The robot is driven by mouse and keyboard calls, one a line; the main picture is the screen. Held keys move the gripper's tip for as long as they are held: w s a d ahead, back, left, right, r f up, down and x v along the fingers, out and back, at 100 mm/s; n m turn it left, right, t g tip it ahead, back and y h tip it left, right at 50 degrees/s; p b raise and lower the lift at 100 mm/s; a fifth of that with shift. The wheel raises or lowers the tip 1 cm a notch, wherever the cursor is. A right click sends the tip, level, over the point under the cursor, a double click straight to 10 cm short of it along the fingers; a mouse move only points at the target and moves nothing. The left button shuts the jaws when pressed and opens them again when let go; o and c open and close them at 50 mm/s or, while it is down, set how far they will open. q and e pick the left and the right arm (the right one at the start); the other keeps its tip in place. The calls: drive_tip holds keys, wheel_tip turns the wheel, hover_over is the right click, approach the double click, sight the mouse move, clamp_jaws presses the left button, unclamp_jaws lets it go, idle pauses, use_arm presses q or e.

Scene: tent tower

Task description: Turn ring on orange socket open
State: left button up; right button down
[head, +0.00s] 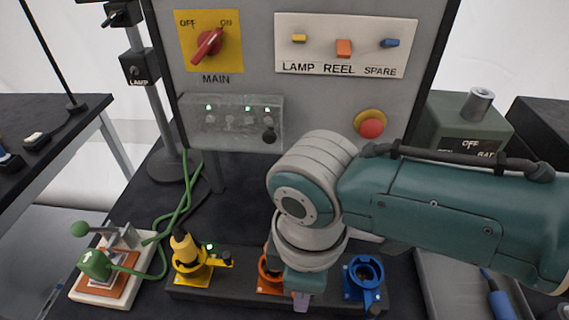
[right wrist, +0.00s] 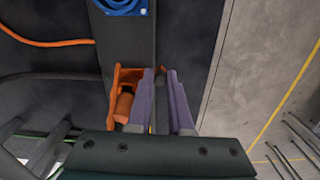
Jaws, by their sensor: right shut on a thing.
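The orange socket (head: 269,272) sits on the dark strip between the yellow and blue sockets, mostly hidden behind my right arm in the head view. In the right wrist view the orange socket (right wrist: 124,74) shows beside the fingers, with a round orange part (right wrist: 124,104) near it. My right gripper (head: 302,299) points down at its right side. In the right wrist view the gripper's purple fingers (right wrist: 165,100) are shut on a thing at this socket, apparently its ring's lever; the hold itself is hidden. My left gripper is not in view.
The yellow socket (head: 190,277) holds a yellow plug (head: 183,247) on the left. The blue socket (head: 363,276) is close on the right. A green cable (head: 181,212) runs to a lever device (head: 108,265) at left. The panel (head: 240,165) stands behind.

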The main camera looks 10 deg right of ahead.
drive_tip(key=shift+s+a+m+p, duration=0.15)
drive_tip(key=shift+a+m, duration=0.6)
drive_tip(key=shift+m, duration=0.6)
drive_tip(key=shift+w+a+m+p, duration=0.15)
drive_tip(key=shift+a+m, duration=0.55)
drive_tip(key=shift+m, duration=0.7)
drive_tip(key=shift+s+a+m+p, duration=0.2)
drive_tip(key=shift+a+m, duration=0.55)
drive_tip(key=shift+m, duration=0.6)
drive_tip(key=shift+w, duration=0.1)
drive_tip(key=c, duration=0.8)
unclamp_jaws()
drive_tip(key=shift+c, duration=0.2)
drive_tip(key=shift+r, duration=0.1)
